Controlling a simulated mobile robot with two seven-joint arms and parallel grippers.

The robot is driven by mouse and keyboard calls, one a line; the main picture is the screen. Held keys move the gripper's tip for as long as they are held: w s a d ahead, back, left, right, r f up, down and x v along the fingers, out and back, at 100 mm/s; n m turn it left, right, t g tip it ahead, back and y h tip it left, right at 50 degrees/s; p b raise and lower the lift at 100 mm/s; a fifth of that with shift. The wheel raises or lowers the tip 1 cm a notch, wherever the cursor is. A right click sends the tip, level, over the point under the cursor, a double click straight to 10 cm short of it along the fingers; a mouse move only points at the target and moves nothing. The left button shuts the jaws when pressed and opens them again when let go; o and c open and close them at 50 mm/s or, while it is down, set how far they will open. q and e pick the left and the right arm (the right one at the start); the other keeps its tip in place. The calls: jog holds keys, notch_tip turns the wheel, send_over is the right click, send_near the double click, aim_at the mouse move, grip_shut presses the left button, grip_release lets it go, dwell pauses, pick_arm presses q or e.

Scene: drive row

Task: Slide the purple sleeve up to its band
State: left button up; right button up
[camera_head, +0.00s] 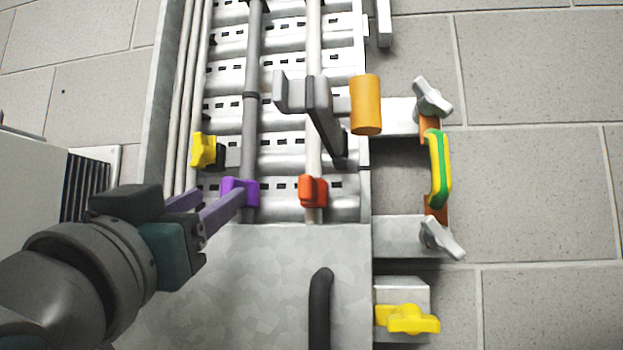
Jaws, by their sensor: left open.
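The purple sleeve (247,187) sits low on a dark grey upright rod (252,140), just above the bottom plate. A thin dark band (250,95) rings the same rod well above the sleeve, with bare rod between them. My left gripper (222,200) reaches in from the lower left. It is open, with one finger ending at the sleeve's left side and the other just short of it. Whether the fingers touch the sleeve I cannot tell. My right gripper is not in view.
A red-orange sleeve (313,191) sits on a pale rod to the right. A grey lever (322,112) juts out above it, beside an orange cylinder (366,104). A yellow knob (204,151) stands left of the dark rod.

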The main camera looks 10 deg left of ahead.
aim_at(226, 187)
pick_arm(q)
jog(key=p+x, duration=0.2)
jog(key=x, duration=0.2)
jog(key=shift+w+r, duration=0.15)
jog(key=shift+r, duration=0.1)
jog(key=shift+w+r+p, duration=0.1)
jog(key=shift+w+p, duration=0.25)
jog(key=shift+w, duration=0.4)
grip_shut()
dwell(0.6)
